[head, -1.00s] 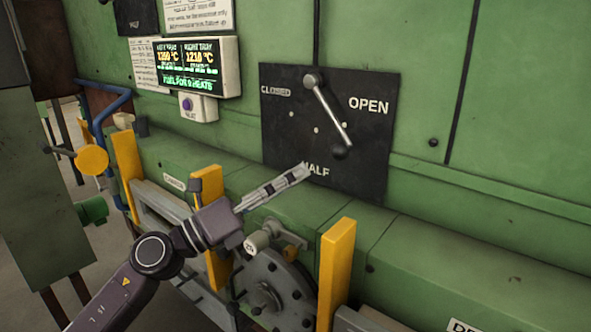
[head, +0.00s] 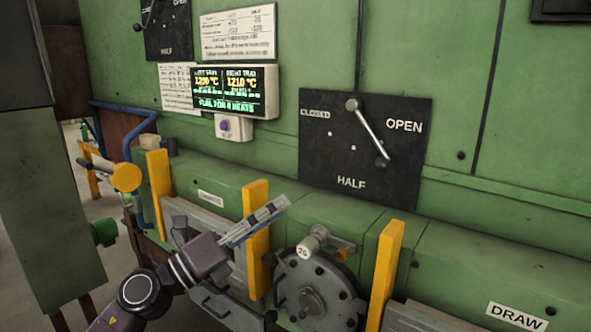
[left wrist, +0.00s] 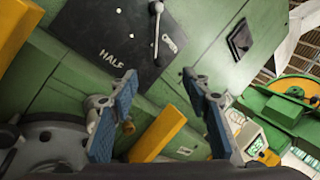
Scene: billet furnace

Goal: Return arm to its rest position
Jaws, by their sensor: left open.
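My left gripper (head: 262,220) is in the lower middle of the head view, in front of a yellow post (head: 256,238). It is empty. In the left wrist view its two blue-padded fingers (left wrist: 160,108) stand wide apart with nothing between them. The black lever plate (head: 366,150) marked CLOSED, HALF and OPEN is on the green wall, up and right of the gripper. Its lever (head: 368,130) slants from upper left to lower right, its knob end below the word OPEN. The gripper does not touch the lever. My right gripper is not in view.
A display (head: 234,92) with a purple button (head: 225,125) below hangs on the wall. A yellow round knob (head: 126,177) is at left.

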